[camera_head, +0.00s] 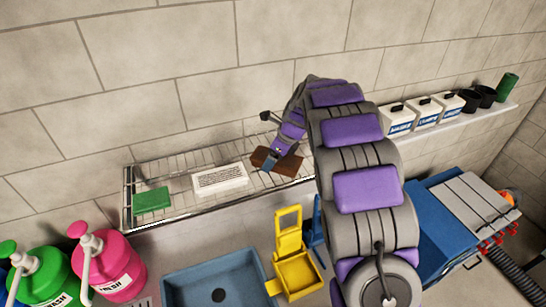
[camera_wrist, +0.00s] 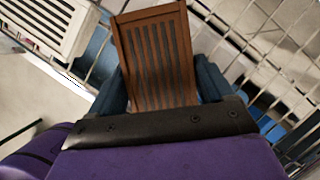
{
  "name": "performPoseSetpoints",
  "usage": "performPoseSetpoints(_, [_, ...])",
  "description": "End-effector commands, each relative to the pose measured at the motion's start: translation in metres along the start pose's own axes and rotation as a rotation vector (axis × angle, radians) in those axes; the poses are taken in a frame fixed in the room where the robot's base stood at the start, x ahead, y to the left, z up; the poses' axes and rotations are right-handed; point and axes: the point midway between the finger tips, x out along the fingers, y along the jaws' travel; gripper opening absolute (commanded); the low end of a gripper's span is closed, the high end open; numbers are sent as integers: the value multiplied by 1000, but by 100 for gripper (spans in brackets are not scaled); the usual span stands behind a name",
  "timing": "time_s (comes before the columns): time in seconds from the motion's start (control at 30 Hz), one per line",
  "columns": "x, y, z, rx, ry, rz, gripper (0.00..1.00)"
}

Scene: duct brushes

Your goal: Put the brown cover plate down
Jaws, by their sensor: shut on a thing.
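The brown cover plate (camera_head: 285,164) is at the right part of the wire rack (camera_head: 185,212) on the wall. In the wrist view the slatted brown cover plate (camera_wrist: 153,45) stands out from between my two blue fingers. My gripper (camera_head: 270,163) is shut on the plate, and its fingers show on both sides of it in the wrist view (camera_wrist: 160,88). The plate's near end is hidden by the gripper's body. I cannot tell whether the plate touches the rack wires or hangs just above them.
A white slatted plate (camera_head: 220,179) lies on the rack left of the brown one, and a green block (camera_head: 152,200) lies further left. Bare wires show between them. Below are a blue basin (camera_head: 185,283), a yellow caddy (camera_head: 297,270) and pump bottles (camera_head: 108,267). White jugs (camera_head: 422,112) stand on a shelf at right.

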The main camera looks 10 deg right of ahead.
Motion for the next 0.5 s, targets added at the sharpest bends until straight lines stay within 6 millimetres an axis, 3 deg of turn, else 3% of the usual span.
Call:
performPoseSetpoints(0.13, [4,-5,-8,2,-5,0,50])
performPoseSetpoints(0.37, [7,0,-3,0,-1,-4,50])
performPoseSetpoints(0.4, [8,0,-3,0,0,-4,82])
performPoseSetpoints(0.5, [10,3,1,-1,4,-6,91])
